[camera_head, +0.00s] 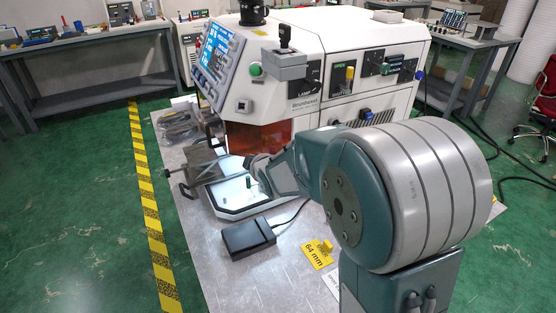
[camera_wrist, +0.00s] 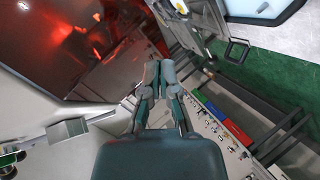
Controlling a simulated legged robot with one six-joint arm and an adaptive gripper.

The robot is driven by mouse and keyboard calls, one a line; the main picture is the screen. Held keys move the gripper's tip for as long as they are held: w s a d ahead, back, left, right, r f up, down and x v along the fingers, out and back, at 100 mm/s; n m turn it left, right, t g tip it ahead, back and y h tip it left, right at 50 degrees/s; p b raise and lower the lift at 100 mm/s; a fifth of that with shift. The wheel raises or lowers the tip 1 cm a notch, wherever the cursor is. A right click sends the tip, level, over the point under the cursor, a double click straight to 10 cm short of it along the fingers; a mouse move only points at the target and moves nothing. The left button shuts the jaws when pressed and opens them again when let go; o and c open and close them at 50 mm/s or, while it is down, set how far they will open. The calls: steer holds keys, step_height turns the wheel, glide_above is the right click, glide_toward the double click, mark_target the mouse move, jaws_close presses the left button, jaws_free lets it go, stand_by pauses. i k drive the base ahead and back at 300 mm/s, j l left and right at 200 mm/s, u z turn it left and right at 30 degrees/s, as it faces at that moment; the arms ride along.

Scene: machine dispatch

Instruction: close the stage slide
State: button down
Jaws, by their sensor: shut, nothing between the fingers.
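The stage slide (camera_head: 238,208) is a pale, brightly lit tray with a dark rim. It sticks out from the front of the white machine (camera_head: 300,65), below an orange-tinted window (camera_head: 262,137). A small green cylinder (camera_head: 248,181) stands upright on it. A dark bar handle (camera_head: 186,191) shows at the tray's left side. My gripper (camera_head: 256,164) is above the tray's right rear part, close to the window; I cannot tell whether it touches anything. In the wrist view my gripper (camera_wrist: 158,72) has its fingertips together with nothing between them. A pale rounded tray edge (camera_wrist: 262,10) shows at upper right there.
A black box with a cable (camera_head: 248,238) lies on the metal table in front of the tray. A yellow "64 mm" label (camera_head: 318,254) lies right of it. A control screen (camera_head: 218,62) overhangs the machine's left front. Floor left of the table is clear.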

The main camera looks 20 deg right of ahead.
mark_target(197, 177)
steer(key=j+z, duration=0.1)
steer(key=j, duration=1.25)
